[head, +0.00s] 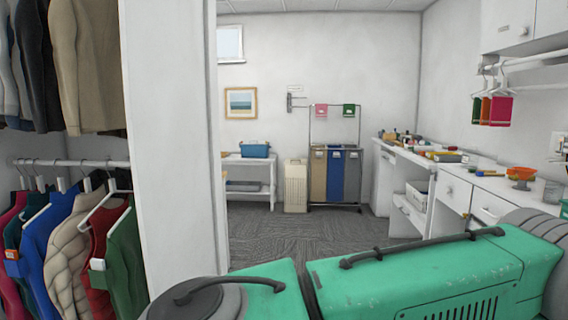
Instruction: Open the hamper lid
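A tall beige hamper (296,186) stands upright on the carpet near the back wall. Its top looks closed, but it is too far off to make out the lid's edge clearly. It stands just left of a wheeled sorter (335,172) with tan, blue and dark bags. Neither of my grippers is in view, so nothing of mine is seen near the hamper.
A white partition (175,140) and hanging clothes (75,235) take up the left. A white shelf (247,178) with a blue bin (255,149) stands left of the hamper. A cluttered counter (455,175) lines the right. The carpet (300,235) between is clear.

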